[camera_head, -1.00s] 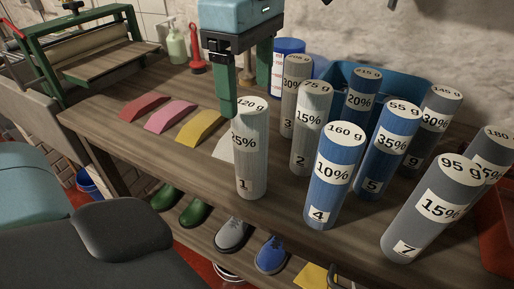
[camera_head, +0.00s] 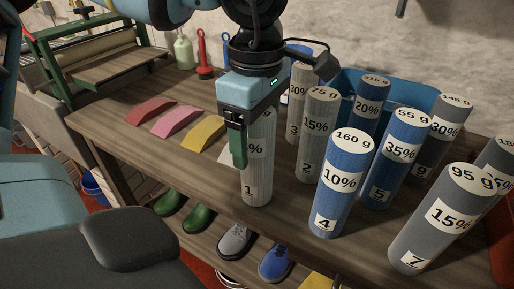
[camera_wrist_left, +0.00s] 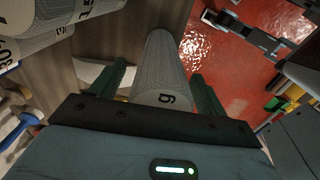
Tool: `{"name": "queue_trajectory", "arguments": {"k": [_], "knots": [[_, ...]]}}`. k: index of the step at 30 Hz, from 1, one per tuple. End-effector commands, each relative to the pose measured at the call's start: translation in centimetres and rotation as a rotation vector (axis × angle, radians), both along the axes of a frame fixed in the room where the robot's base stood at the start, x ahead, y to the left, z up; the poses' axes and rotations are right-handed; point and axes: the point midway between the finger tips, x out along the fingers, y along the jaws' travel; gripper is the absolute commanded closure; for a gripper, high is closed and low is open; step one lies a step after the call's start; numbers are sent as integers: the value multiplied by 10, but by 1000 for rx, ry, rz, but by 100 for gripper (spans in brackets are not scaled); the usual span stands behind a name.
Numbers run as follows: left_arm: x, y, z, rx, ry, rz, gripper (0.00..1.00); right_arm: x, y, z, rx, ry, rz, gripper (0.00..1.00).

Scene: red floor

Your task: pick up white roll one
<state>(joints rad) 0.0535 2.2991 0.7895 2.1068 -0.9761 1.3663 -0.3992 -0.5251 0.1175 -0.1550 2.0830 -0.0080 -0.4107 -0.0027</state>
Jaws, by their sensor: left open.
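White roll one (camera_head: 258,180) stands upright near the front edge of the workbench, a pale ribbed cylinder marked 1. My left gripper (camera_head: 248,158) is down over its upper part, and its body hides the roll's top. One green finger shows on the roll's left side; the other is hidden in the head view. In the left wrist view, roll one (camera_wrist_left: 162,62) lies between the two green fingers of the left gripper (camera_wrist_left: 158,72), which are open with a gap on each side. My right gripper is not in view.
Roll 2 (camera_head: 316,140) and blue roll 4 (camera_head: 337,185) stand close on the right, with several more rolls beyond. Red, pink and yellow (camera_head: 203,133) sheets lie on the left of the bench (camera_head: 125,150). Shoes and boots sit on a lower shelf.

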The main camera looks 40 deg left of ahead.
Motion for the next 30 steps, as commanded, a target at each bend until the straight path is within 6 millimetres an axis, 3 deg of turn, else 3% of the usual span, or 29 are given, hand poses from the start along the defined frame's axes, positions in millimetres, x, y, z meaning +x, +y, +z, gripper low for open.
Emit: {"name": "queue_trajectory", "arguments": {"k": [7, 21, 30], "knots": [[0, 0, -1, -1, -1, 0, 28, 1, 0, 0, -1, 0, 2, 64], [0, 0, 0, -1, -1, 0, 88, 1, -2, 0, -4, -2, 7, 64], [0, 0, 2, -1, -2, 0, 88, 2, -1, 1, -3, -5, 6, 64]]}}
